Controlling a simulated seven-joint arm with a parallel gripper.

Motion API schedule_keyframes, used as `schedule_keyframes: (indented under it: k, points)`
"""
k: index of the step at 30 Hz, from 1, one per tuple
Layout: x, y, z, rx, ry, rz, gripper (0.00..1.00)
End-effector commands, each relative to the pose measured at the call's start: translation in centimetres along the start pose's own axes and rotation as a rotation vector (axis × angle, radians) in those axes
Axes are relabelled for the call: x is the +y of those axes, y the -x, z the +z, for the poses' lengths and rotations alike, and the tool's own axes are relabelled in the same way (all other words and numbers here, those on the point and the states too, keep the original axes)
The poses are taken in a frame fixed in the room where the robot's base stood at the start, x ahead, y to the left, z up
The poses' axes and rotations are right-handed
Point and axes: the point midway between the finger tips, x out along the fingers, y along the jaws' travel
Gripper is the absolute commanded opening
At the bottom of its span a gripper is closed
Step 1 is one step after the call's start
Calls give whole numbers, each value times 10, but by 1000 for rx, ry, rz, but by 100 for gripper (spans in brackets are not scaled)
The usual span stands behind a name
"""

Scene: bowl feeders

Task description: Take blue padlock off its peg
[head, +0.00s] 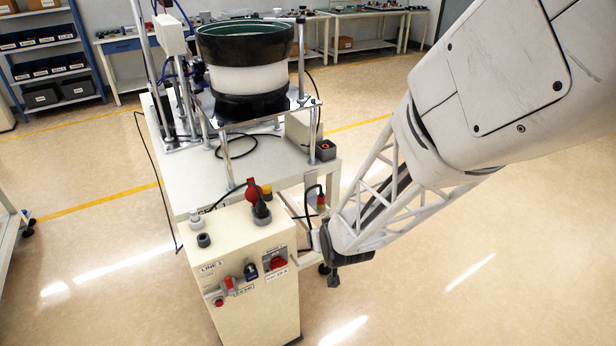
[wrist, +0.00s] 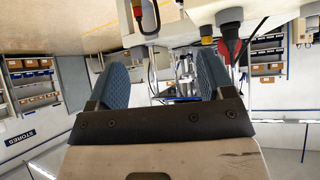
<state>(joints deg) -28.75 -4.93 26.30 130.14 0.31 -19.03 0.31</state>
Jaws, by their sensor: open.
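A dark blue padlock (head: 251,271) hangs on the front panel of the cream control cabinet (head: 240,225), between red items to its left and right. The peg behind it is too small to make out. My gripper (head: 323,260) is to the right of the cabinet, apart from the padlock, with its lower side toward the floor. In the wrist view, my gripper (wrist: 158,85) shows its two blue-padded fingers wide apart with nothing held between them. I cannot make out the blue padlock in the wrist view.
A red handle (head: 253,190) and dark knobs stand on the cabinet top. A red knob (head: 277,263) is right of the padlock. A bowl feeder (head: 245,60) stands on the table behind. Floor right of the cabinet is clear. The wrist view looks upside down.

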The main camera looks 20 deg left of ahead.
Motion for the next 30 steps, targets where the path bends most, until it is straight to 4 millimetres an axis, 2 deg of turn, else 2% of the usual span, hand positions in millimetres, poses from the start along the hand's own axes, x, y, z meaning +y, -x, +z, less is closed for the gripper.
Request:
schedule_keyframes:
  k: [1, 6, 15, 22, 27, 30]
  points:
    - [-13, -13, 6, 14, 14, -16, 74]
    - [-54, -50, 24, 88, 55, -64, 74]
    - [-126, -102, 69, 219, 117, -155, 74]
    - [-170, -123, 107, 304, 151, -216, 74]
    - [-186, -129, 122, 336, 162, -240, 74]
    - [-189, -130, 124, 345, 164, -244, 74]
